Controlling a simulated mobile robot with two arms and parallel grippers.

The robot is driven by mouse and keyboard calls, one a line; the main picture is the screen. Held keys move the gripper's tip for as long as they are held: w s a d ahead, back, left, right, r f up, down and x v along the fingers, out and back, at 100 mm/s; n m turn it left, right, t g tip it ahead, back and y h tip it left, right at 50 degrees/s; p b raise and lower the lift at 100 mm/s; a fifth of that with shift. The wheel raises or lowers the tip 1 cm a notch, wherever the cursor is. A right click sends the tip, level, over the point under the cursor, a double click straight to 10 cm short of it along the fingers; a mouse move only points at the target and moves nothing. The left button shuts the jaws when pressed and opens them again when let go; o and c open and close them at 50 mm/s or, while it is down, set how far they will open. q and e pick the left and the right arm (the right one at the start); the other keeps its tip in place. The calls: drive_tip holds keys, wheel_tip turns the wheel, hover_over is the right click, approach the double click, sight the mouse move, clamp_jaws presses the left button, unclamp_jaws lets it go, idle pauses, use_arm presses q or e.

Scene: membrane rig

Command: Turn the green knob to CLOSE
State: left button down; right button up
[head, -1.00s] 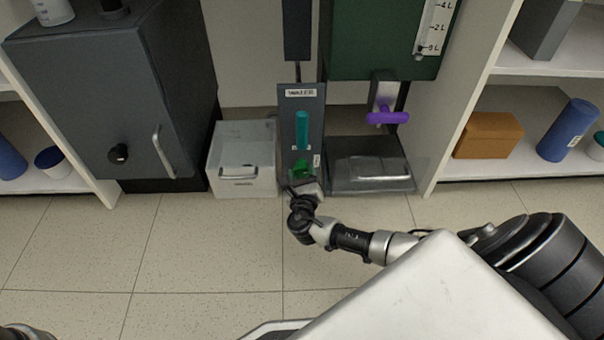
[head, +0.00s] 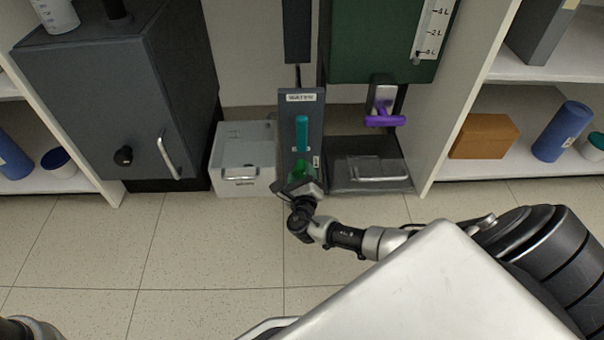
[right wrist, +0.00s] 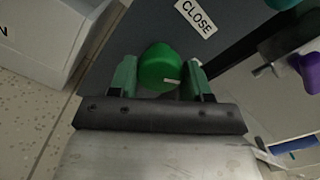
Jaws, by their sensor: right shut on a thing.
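The green knob (right wrist: 160,66) is on the lower part of the dark upright panel labelled WATER (head: 314,130). My right gripper (right wrist: 161,80) is shut on it, with one green finger on each side. The knob has a short white mark on the side facing my wrist. A CLOSE label (right wrist: 196,17) is on the panel above and to the right of the knob in the right wrist view. In the head view the knob (head: 302,170) shows partly above my right gripper (head: 301,183). My left gripper is not in view.
A purple handle (head: 385,121) hangs under a green tank (head: 375,45). A teal piece (head: 301,132) is above the knob. The floor in front is clear.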

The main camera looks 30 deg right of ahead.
drive_tip(key=shift+a+r+n+p, duration=0.1)
drive_tip(key=shift+n+p, duration=0.2)
drive_tip(key=shift+p, duration=0.15)
drive_tip(key=shift+n+p, duration=0.85)
drive_tip(key=shift+n, duration=0.35)
